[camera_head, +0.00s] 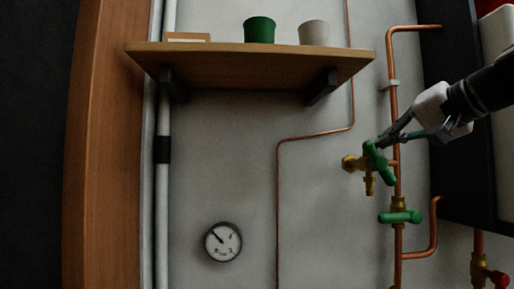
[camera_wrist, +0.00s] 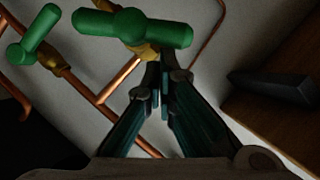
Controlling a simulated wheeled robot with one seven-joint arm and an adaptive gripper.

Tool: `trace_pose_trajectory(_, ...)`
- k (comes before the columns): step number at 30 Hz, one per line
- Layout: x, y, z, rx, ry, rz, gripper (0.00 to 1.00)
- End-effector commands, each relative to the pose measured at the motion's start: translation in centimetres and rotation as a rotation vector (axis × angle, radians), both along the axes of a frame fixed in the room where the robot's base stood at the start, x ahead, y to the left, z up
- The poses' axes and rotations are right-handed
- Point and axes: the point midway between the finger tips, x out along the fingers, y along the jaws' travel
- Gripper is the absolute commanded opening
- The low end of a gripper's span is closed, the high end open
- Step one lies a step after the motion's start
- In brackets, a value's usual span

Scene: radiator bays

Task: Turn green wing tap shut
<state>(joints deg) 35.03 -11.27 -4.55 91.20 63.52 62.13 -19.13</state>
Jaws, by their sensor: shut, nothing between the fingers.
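The green wing tap (camera_head: 379,164) sits on a brass valve body (camera_head: 352,163) beside a vertical copper pipe. Its wings run on a slant, from upper left to lower right, in the head view. In the wrist view the wing tap (camera_wrist: 132,27) lies across the top, its wings spread left and right. My gripper (camera_head: 384,139) is at the upper end of the wing in the head view, its fingers together. In the wrist view my gripper (camera_wrist: 163,75) is shut with nothing held, its tips just below the right wing. I cannot tell whether they touch it.
A second green handle (camera_head: 400,217) lies level on the pipe below. A red tap (camera_head: 497,278) is at lower right. A wooden shelf (camera_head: 250,62) carries a green cup (camera_head: 259,30) and a pale cup (camera_head: 313,33). A dial gauge (camera_head: 223,241) hangs on open wall.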

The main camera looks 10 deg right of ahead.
Motion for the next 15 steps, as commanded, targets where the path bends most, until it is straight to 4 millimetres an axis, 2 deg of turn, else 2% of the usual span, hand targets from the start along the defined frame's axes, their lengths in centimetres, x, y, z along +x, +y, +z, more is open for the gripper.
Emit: trace_pose_trajectory(15, 0.1, 2.3, 0.2, -0.404, 0.012, 0.003, 0.0)
